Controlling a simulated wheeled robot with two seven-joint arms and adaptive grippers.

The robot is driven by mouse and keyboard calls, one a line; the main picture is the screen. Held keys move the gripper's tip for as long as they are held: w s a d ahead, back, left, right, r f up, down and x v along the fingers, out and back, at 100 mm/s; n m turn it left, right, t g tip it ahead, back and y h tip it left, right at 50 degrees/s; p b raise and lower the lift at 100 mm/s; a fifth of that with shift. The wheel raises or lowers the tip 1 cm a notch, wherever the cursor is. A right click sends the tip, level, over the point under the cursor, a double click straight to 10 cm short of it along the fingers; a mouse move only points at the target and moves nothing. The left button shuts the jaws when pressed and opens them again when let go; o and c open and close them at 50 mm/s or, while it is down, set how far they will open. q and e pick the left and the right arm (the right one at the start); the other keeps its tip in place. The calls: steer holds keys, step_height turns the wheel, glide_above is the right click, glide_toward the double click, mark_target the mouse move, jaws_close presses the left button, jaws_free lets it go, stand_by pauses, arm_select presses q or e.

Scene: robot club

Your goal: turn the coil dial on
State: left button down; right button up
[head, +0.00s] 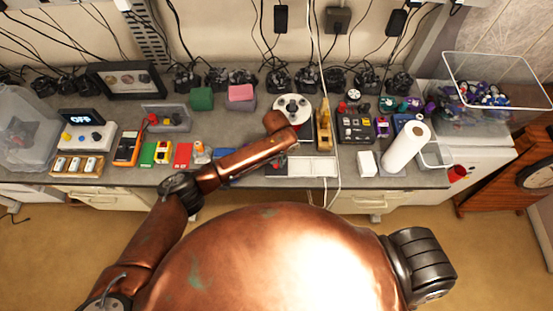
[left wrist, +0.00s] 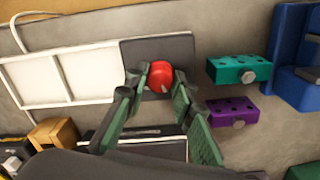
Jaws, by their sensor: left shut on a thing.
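A round red dial (left wrist: 161,70) with a small pale mark stands on a dark plate (left wrist: 186,50) at the end of a white panel (left wrist: 70,82) in the left wrist view. My left gripper (left wrist: 162,78) has its green-padded fingers on either side of the dial, closed on it. In the head view my copper left arm reaches over the bench to the white panel (head: 312,167), and the gripper and dial are mostly hidden below the wrist. My right gripper is not in view.
Left of the arm stand a box with a display reading OFF (head: 82,116) and an orange meter (head: 127,147). A white disc (head: 291,107) is behind the wrist. A paper roll (head: 406,147) is to the right. Teal (left wrist: 240,68) and purple (left wrist: 232,110) blocks lie beside the gripper.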

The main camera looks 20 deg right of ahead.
arm_select(q)
steer(key=m+p, duration=0.1)
steer(key=m, duration=0.2)
steer(key=shift+m, duration=0.4)
steer(key=m, duration=0.2)
steer(key=shift+m+p, duration=0.3)
steer(key=shift+m, duration=0.1)
steer(key=m, duration=0.4)
steer(key=shift+m, duration=1.7)
steer(key=c, duration=1.6)
jaws_free()
